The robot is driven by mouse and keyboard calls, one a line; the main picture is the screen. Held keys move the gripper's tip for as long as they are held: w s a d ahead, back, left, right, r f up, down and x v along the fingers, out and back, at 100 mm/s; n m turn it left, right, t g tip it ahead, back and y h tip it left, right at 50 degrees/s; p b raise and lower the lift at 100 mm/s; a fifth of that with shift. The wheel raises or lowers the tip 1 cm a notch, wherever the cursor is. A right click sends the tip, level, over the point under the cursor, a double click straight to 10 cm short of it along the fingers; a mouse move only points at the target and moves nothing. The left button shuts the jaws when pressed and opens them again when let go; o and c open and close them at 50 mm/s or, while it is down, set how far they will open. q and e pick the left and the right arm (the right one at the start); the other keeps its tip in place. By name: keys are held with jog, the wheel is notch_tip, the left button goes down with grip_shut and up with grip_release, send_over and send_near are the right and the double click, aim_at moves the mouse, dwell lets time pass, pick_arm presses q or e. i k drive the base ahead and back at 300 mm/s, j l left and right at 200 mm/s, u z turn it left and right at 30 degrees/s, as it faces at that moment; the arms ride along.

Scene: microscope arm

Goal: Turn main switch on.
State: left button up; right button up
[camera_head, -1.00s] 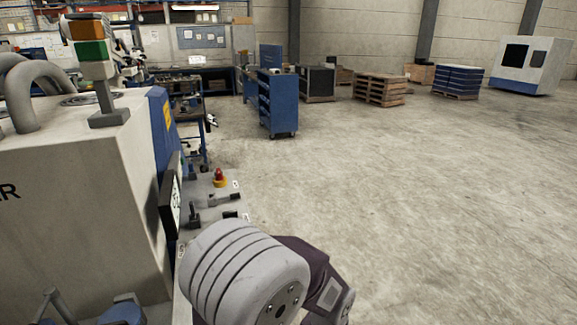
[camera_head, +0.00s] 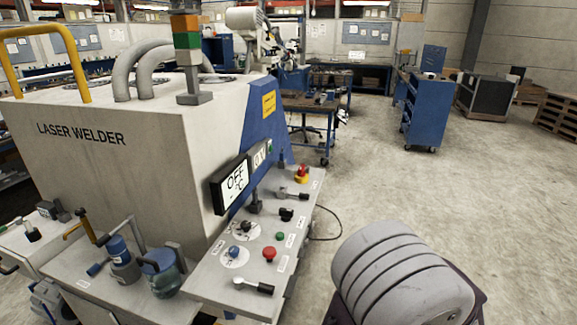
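On the panel are a red knob on a yellow base (camera_head: 302,174), a black knob (camera_head: 286,214), a small green button (camera_head: 280,236), a red button (camera_head: 269,253), and dials with a blue knob (camera_head: 233,250) and a black knob (camera_head: 246,227). Levers with black handles are at its far end (camera_head: 292,194) and near end (camera_head: 254,286). The labels are too small to read, so I cannot tell which control is the main switch. Neither gripper shows.
Blue-capped containers (camera_head: 160,272) stand left of the panel. A cable (camera_head: 326,238) runs onto the floor. Open floor (camera_head: 430,195) lies to the right, with a blue cabinet (camera_head: 424,110) farther back.

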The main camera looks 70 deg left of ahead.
aim_at(301, 172)
jog(key=i+j+u, duration=0.2)
jog(key=u, duration=0.25)
jog(key=i+j+u, duration=0.1)
jog(key=i+u, duration=0.2)
jog(key=u, duration=0.15)
jog(key=i+u, duration=0.3)
jog(key=u, duration=0.15)
jog(key=i+l+u, duration=0.1)
jog(key=i+u, duration=0.15)
jog(key=u, duration=0.2)
jog(key=i+l+u, duration=0.15)
jog(key=i+u, duration=0.15)
jog(key=u, duration=0.15)
jog(key=i+l+u, duration=0.2)
jog(key=u, duration=0.25)
jog(key=l, duration=0.1)
